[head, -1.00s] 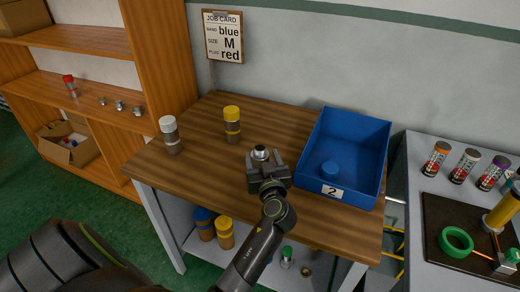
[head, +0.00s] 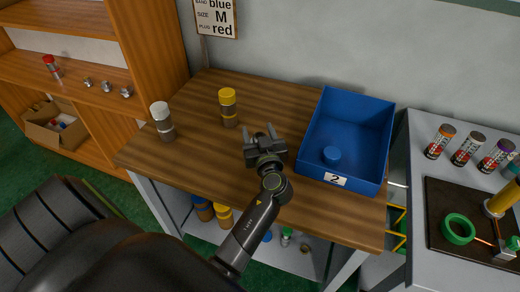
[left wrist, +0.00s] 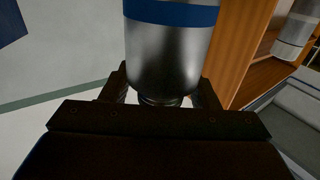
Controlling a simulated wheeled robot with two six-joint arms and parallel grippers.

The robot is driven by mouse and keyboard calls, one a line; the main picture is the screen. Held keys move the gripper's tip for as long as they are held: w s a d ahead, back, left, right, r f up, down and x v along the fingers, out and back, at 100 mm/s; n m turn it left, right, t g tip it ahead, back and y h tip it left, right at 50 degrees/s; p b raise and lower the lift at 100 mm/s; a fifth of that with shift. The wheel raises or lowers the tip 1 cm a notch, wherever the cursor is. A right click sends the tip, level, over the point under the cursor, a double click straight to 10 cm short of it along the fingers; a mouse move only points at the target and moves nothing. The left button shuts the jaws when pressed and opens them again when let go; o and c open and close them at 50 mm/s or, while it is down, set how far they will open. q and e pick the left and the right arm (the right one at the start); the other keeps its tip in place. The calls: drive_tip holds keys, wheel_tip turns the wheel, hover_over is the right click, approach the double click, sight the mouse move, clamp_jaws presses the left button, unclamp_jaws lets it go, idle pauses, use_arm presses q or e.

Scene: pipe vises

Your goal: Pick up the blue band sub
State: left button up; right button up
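The blue band sub shows in the left wrist view as a metal cylinder (left wrist: 168,58) with a blue band, close to my left gripper. Its narrow neck faces the gripper body, and a finger shows on each side. In the head view my left gripper (head: 263,136) is over the table, its fingers apart with bare wood visible between the tips. The sub cannot be made out there. Whether the fingers touch it cannot be told. The job card (head: 216,17) reads blue, M and red. My right gripper is not in view.
A white-topped cylinder (head: 163,122) and a yellow-topped one (head: 228,108) stand on the wooden table (head: 200,165). A blue bin (head: 370,125) marked 2 stands at the right. A grey bench (head: 420,190) holds several banded cans and a green ring (head: 457,229).

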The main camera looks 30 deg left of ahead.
use_arm(q)
drive_tip(key=shift+c, duration=1.2)
drive_tip(key=shift+w+a+f, duration=0.1)
drive_tip(key=shift+c, duration=2.4)
clamp_jaws()
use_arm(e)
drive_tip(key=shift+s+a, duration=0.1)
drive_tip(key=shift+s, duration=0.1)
